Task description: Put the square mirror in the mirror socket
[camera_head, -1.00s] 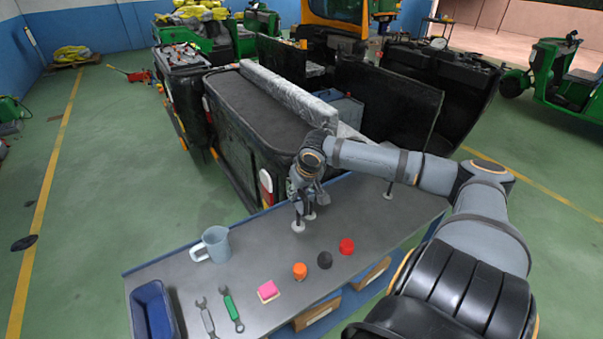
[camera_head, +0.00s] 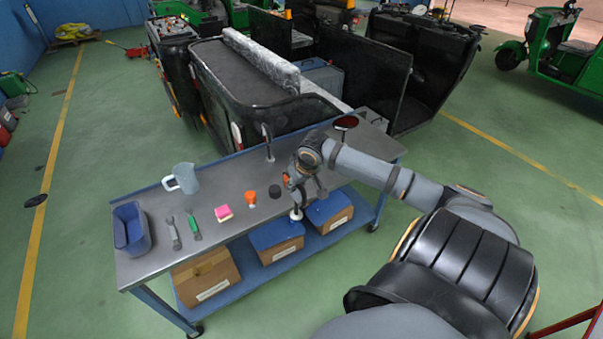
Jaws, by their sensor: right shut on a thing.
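My right gripper (camera_head: 299,192) is shut on a thin dark stem with a pale disc (camera_head: 296,214) at its lower end. It is held at the bench's front edge. This is probably the square mirror, but its face is hidden by the gripper or seen edge-on. Behind the gripper, a dark upright post (camera_head: 267,138) with a pale foot stands near the bench's back edge. It may be the mirror socket; I cannot tell for sure. A dark round mirror (camera_head: 346,122) with a reddish rim stands at the bench's right end. My left gripper is not in view.
A black vehicle body (camera_head: 258,115) stands close behind.

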